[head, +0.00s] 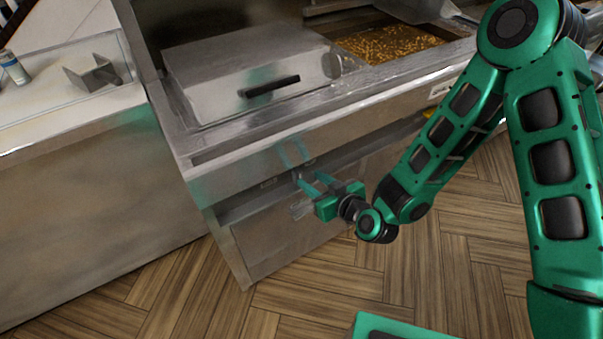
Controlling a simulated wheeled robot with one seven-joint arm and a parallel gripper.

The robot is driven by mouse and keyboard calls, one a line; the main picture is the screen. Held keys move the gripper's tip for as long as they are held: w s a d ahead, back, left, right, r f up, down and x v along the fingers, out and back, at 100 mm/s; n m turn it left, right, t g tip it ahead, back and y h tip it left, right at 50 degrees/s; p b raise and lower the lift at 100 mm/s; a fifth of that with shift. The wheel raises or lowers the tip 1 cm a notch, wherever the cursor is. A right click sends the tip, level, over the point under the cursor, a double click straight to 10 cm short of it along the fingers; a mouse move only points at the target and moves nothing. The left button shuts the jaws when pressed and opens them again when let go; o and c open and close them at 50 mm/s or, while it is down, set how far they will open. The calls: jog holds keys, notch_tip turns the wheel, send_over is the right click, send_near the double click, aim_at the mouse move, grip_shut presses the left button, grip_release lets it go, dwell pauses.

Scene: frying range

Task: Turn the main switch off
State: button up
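My gripper (308,178) is in front of the steel front panel (235,187) of the fryer, below its counter edge. Its two green fingers point at the panel with a gap between them, so it looks open. A small dark shape (296,175) shows on the panel right at the fingertips; it may be the main switch, but it is too small to be sure. I cannot tell whether the fingers touch it or which way it is set. The fingers reflect in the steel above them.
The fryer has a closed lid with a black handle (270,87) and an open basin of frying food (388,43). A steel counter with a bottle (14,69) and a metal holder (93,74) stands at left. Wooden floor (330,285) is clear in front.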

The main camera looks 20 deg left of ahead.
aim_at(302, 173)
jog(key=x, duration=0.6)
jog(key=shift+w+a+f, duration=0.1)
jog(key=shift+w+a, duration=0.05)
jog(key=shift+a, duration=0.05)
jog(key=shift+c, duration=0.6)
grip_shut()
jog(key=shift+a, duration=0.1)
jog(key=shift+w, duration=0.1)
